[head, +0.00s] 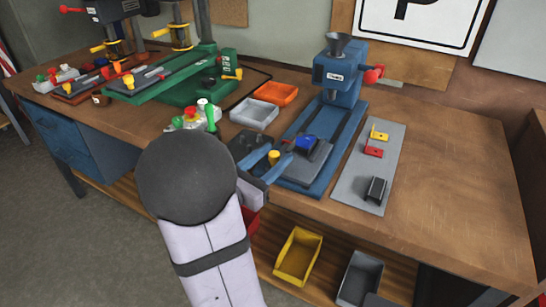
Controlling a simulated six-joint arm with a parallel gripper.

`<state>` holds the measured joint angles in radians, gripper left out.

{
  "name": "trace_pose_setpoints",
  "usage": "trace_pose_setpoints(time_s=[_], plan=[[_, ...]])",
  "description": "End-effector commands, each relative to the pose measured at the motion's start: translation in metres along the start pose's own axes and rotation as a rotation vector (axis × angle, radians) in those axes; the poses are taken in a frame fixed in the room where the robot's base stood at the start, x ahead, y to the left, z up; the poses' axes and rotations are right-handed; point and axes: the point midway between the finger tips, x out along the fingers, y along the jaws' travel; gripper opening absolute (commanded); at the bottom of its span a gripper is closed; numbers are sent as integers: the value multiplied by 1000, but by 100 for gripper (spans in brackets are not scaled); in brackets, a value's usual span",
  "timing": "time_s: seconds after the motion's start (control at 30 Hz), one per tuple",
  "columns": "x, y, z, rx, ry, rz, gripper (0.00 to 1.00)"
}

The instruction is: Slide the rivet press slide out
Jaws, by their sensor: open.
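The blue rivet press (338,72) stands on the bench, with a grey funnel on top and a red knob at its side. Its slide, a dark grey plate (311,170), lies at the front end of the long blue base (337,130), clear of the press head. A small blue block sits on the slide. A yellow knob (274,157) shows at the slide's left front. My gripper (280,155) has blue fingers, open, one on each side of the yellow knob in the picture. Contact cannot be told. My arm hides part of the bench's front edge.
A grey mat (354,180) with yellow, red and black brackets lies right of the press. A grey tray (254,113) and an orange tray (276,93) are left of it. A green machine (205,85) stands further left. Yellow (298,256) and grey (360,278) bins sit below.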

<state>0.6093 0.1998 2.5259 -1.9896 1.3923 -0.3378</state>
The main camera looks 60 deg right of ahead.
Motion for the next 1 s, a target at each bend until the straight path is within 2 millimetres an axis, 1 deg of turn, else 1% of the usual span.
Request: trace_pose_setpoints(time_s=[0.17, 0.27, 0.33, 0.67, 0.73, 0.8, 1.0], plan=[[-12, 1, -1, 0, 0, 4, 42], [-24, 1, -2, 1, 0, 6, 42], [-27, 1, -5, 5, -4, 2, 42], [-45, 0, -5, 5, -1, 2, 42], [-49, 0, -5, 4, 1, 3, 42], [-57, 2, -1, 1, 1, 5, 42], [-69, 0, 0, 0, 2, 2, 42]])
